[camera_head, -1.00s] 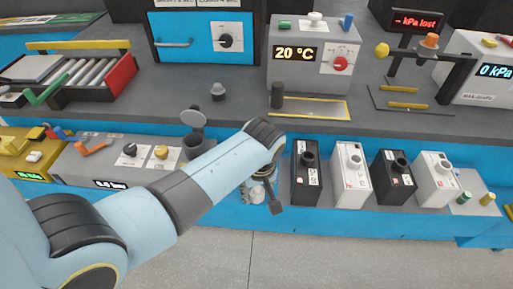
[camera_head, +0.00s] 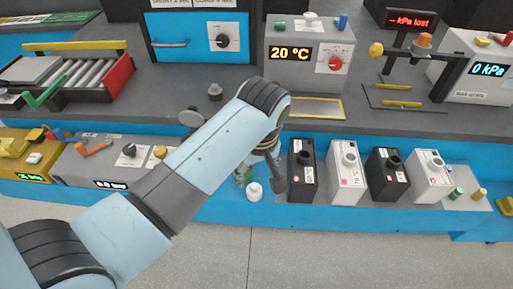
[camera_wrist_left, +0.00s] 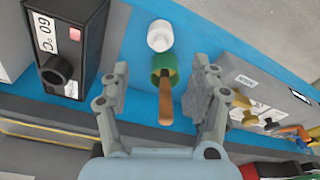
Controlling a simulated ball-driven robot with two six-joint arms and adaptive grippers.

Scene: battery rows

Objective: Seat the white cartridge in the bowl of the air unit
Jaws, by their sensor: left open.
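The white cartridge (camera_head: 255,191) stands at the front edge of the blue-fronted bench, left of the dark and white battery boxes. It also shows in the left wrist view (camera_wrist_left: 160,36), beyond my fingertips and apart from them. Just nearer is a green cup-like piece (camera_wrist_left: 164,66) with an orange-brown stick (camera_wrist_left: 165,105). My left gripper (camera_wrist_left: 158,88) is open, its fingers on either side of that stick in the picture. The air unit (camera_head: 75,168) is the grey box with knobs at the left. Its bowl is hidden behind my left arm; a round lid (camera_head: 190,118) shows above.
Several battery boxes (camera_head: 345,172) stand in a row right of my gripper, the nearest dark one (camera_wrist_left: 75,50) close to my left finger. A yellow unit (camera_head: 30,160) stands left of the air unit. Open floor lies in front of the bench.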

